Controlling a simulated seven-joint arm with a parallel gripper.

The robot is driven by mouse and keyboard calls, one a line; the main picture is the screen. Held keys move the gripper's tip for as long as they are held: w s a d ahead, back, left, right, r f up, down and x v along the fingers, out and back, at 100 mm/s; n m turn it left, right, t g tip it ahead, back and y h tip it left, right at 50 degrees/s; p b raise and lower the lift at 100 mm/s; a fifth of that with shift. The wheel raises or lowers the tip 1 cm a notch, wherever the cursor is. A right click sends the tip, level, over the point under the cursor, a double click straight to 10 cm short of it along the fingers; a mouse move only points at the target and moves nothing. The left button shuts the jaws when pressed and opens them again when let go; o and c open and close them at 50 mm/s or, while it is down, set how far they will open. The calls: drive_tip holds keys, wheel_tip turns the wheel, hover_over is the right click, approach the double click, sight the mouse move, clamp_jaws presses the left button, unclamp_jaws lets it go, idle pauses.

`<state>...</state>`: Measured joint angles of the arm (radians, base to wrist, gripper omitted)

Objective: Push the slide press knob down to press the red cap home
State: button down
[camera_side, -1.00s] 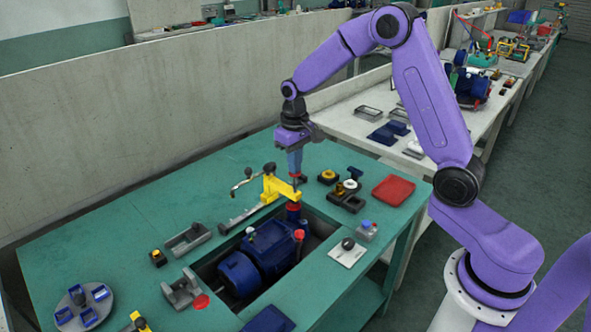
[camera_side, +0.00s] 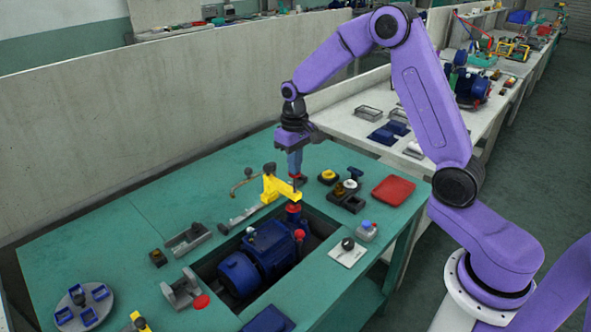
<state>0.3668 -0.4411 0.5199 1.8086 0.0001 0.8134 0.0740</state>
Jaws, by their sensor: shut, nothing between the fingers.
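The yellow slide press (camera_side: 278,186) stands at the back edge of the recess in the green bench, with its arm reaching right over the pump. A dark round knob (camera_side: 269,168) tops its post. My gripper (camera_side: 297,179) is shut and points down at the outer end of the yellow arm. It hides the top of the press's slide there, so I cannot tell contact. A thin rod shows below the arm. The red cap (camera_side: 293,208) sits under it on the blue pump (camera_side: 262,250); how far it is seated is too small to tell.
Another red-topped part (camera_side: 299,234) stands at the pump's right. A lever handle (camera_side: 245,178) and a grey rail (camera_side: 242,215) lie left of the press. Right are black fixtures (camera_side: 352,186), a red tray (camera_side: 393,191) and a white plate (camera_side: 347,252). The bench's left back is clear.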

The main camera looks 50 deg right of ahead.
drive_tip(key=shift+r, duration=2.9)
drive_tip(key=shift+s+a, duration=0.1)
drive_tip(key=shift+a, duration=0.1)
drive_tip(key=s+a+r+n, duration=0.1)
drive_tip(key=s+a+n, duration=0.35)
drive_tip(key=s, duration=0.75)
drive_tip(key=s+a+r+n, duration=0.2)
drive_tip(key=s+a+n, duration=0.25)
drive_tip(key=s, duration=0.75)
drive_tip(key=s+d+f+n, duration=0.1)
drive_tip(key=s+d+n, duration=0.1)
drive_tip(key=s, duration=0.8)
drive_tip(key=shift+f+n, duration=0.15)
drive_tip(key=shift+n, duration=0.65)
